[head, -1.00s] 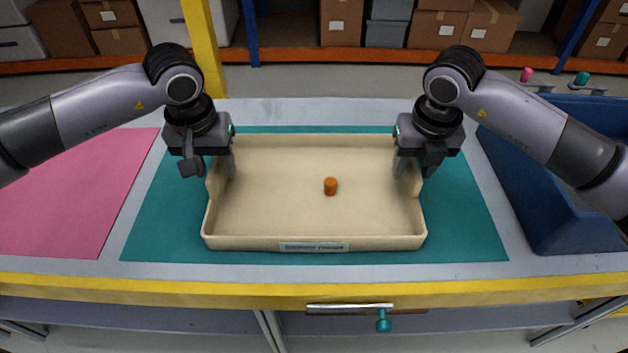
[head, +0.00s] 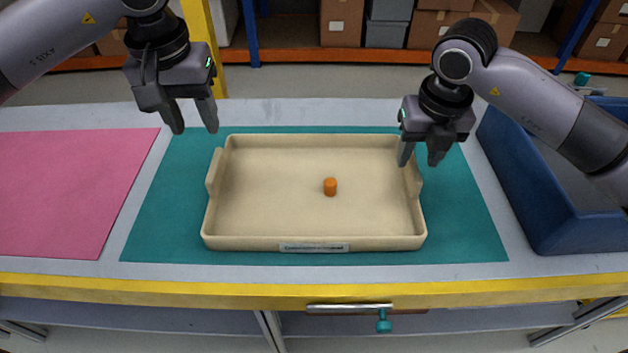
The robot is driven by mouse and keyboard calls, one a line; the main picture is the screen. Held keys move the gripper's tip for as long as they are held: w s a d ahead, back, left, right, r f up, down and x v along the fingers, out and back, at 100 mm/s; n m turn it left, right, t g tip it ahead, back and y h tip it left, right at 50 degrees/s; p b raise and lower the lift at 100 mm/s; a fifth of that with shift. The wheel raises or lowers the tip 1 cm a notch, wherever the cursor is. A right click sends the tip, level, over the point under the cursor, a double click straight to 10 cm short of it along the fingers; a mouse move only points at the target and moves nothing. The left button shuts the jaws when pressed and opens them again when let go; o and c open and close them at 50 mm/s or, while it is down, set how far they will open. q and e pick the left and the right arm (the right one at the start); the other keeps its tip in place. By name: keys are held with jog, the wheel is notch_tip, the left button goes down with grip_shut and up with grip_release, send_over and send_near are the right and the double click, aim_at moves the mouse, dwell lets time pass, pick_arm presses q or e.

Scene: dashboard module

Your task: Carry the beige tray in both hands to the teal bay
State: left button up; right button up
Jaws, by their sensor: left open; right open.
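The beige tray (head: 270,205) rests flat on the teal bay (head: 465,225), with teal showing on all sides. An orange cylinder (head: 330,187) stands inside the tray, right of its middle. My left gripper (head: 195,127) is open and empty, raised up and left of the tray's left handle. My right gripper (head: 420,160) is open, close above the tray's right handle, with nothing between its fingers that I can make out. In this view its fingers overlap the tray's right edge; I cannot tell if they touch it.
A pink mat (head: 65,190) lies to the left on the grey table. A blue bin (head: 545,190) stands at the right. The yellow table edge (head: 180,290) runs along the front, with a metal handle and teal knob (head: 384,325) below it.

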notch_tip(320, 180, up, 8)
jog(key=s, duration=0.1)
jog(key=shift+s+r, duration=0.15)
jog(key=shift+r, duration=0.1)
dwell(0.4)
